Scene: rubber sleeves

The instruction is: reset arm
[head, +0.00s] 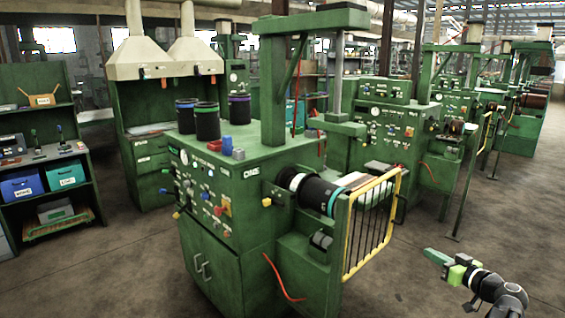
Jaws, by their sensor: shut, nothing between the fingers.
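My gripper (439,257) is at the lower right of the head view, at the end of my grey and black arm. Its green fingers are together, with nothing between them. It points left, over the open floor, to the right of the green machine (225,222) and apart from it. A black sleeve with a teal band (318,193) lies level on the machine's spindle, behind the yellow guard (352,240). Several black sleeves stand upright on the machine's top, with blue (186,117), green (207,122) and purple (239,117) bands.
A red block (226,145) and a blue block (214,142) sit on the machine top. A shelf (45,160) with blue and teal bins stands at the left. More green machines (385,140) stand behind. The concrete floor (480,215) around my gripper is clear.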

